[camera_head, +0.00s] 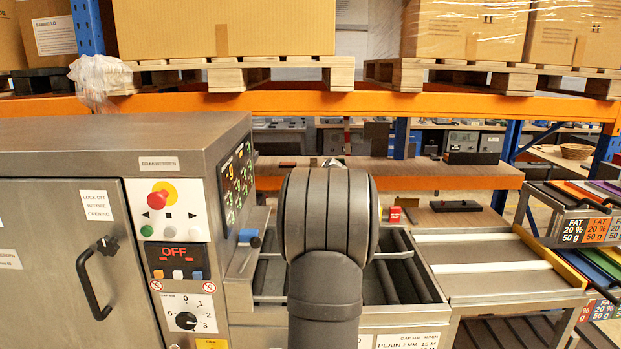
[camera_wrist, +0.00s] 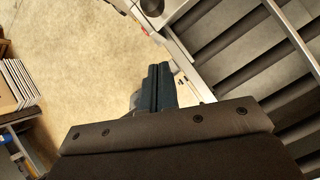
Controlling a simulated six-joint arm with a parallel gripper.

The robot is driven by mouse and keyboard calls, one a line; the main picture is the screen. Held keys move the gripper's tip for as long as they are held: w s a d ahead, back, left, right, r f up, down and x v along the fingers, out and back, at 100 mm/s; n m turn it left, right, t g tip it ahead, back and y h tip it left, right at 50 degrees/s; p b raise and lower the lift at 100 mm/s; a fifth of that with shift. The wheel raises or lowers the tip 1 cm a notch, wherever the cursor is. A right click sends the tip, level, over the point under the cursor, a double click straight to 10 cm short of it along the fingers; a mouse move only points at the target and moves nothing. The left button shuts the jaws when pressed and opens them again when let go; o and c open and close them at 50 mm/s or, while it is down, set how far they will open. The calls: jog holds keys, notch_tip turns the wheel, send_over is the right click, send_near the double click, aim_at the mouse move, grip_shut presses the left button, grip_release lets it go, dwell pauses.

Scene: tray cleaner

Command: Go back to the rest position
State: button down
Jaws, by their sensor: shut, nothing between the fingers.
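My gripper (camera_wrist: 160,72) shows in the wrist view as two dark fingers side by side, closed together with nothing between them. It is above the pale floor (camera_wrist: 95,50), beside the edge of a grey frame with dark rollers (camera_wrist: 225,48). In the head view my dark arm stands upright in the middle, in front of the roller conveyor (camera_head: 410,278). My gripper is hidden from the head view.
The steel tray cleaner (camera_head: 60,143) stands at left, with a red OFF display (camera_head: 173,256) and a door handle. A rack of coloured trays (camera_head: 590,225) is at right. Pallet shelving (camera_head: 445,104) runs behind. In the wrist view, stacked items (camera_wrist: 17,82) stand at left.

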jog(key=v, duration=0.5)
jog(key=x, duration=1.1)
jog(key=d+f+y, duration=0.2)
jog(key=f+y, duration=0.1)
jog(key=f, duration=0.1)
jog(key=d+f+y, duration=0.1)
jog(key=f+y, duration=0.2)
jog(key=f, duration=0.2)
jog(key=d+f+y, duration=0.2)
jog(key=f+y, duration=0.1)
jog(key=f, duration=0.1)
jog(key=shift+d+f+m, duration=0.25)
jog(key=shift+d+m, duration=0.05)
jog(key=shift+m, duration=0.1)
jog(key=shift+v, duration=1.25)
jog(key=shift+s+d+r, duration=0.15)
jog(key=shift+d+r, duration=0.1)
jog(key=shift+d, duration=0.35)
